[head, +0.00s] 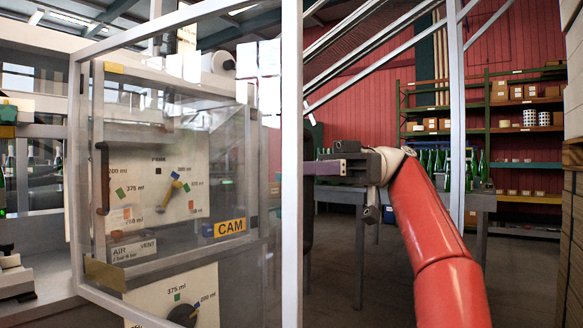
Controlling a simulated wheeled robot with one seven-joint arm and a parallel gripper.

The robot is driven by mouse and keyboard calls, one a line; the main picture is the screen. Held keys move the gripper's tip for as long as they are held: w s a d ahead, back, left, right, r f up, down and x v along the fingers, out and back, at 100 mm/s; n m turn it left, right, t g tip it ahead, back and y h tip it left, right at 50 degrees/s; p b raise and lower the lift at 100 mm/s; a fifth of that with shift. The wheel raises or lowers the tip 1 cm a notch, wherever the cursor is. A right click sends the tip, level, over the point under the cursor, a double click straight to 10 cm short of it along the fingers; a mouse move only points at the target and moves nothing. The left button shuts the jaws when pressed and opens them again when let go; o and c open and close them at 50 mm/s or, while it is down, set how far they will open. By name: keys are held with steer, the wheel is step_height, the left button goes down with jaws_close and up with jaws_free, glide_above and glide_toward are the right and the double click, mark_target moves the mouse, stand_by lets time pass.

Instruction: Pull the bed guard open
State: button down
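A clear panel in a grey metal frame (98,120) stands at the left, in front of white dial plates. It looks like the bed guard, though no label names it. A dark vertical bar handle (103,178) is on its left side. My gripper (322,167) is right of the panel, just right of a white upright post, and points left.
A dial plate (150,175) and a yellow CAM label (229,227) show behind clear sheets. Green bottles (440,165) stand on a table behind my arm. Shelves (500,130) with boxes stand at the back right.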

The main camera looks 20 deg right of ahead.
steer(key=shift+w+d, duration=0.1)
steer(key=shift+d, duration=0.05)
steer(key=c, duration=1.4)
jaws_free()
steer(key=p+v, duration=0.4)
steer(key=v, duration=0.3)
steer(key=shift+d+p, duration=0.4)
steer(key=shift+w, duration=0.1)
